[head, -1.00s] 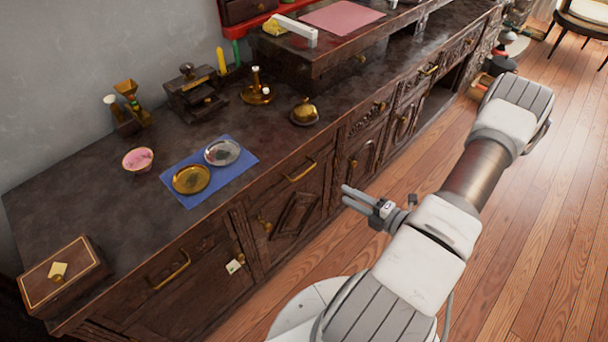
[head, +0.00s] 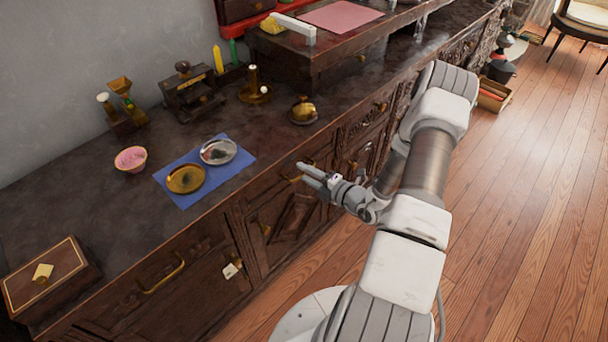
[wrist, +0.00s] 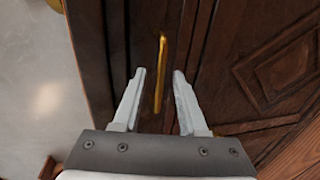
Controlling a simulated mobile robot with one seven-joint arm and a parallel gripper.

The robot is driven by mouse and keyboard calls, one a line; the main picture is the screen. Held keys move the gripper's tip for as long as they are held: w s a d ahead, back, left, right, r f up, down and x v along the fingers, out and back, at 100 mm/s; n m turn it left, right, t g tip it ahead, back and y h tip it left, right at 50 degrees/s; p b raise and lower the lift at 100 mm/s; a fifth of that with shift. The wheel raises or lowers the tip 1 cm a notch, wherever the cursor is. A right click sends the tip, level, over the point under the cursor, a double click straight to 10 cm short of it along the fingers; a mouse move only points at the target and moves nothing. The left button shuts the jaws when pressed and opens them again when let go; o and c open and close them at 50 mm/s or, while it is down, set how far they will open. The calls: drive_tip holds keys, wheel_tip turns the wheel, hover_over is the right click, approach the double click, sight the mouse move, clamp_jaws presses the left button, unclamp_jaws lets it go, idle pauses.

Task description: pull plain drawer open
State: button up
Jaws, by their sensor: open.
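A dark wood drawer front (head: 268,194) with a brass bar handle (head: 291,180) sits just under the countertop edge; the drawer looks shut. My gripper (head: 303,172) is at this handle, its fingers hiding part of it in the head view. In the wrist view the handle (wrist: 160,75) stands lengthwise between the two open fingers of my gripper (wrist: 159,73), with a gap on each side. The depth between fingertips and handle is hard to tell. Another drawer with a brass handle (head: 165,274) is further left, also shut.
The counter holds a blue mat (head: 222,172) with a gold dish (head: 186,179) and a silver dish (head: 218,151), a pink-filled bowl (head: 131,159), a brass domed dish (head: 303,111) and a wooden box (head: 48,278). Carved doors lie below the drawers. Open floor (head: 515,230) lies right.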

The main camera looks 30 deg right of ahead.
drive_tip(key=shift+w+a+f, duration=0.1)
drive_tip(key=shift+w+a, duration=0.05)
drive_tip(key=shift+w, duration=0.3)
drive_tip(key=shift+c, duration=0.2)
clamp_jaws()
idle(1.0)
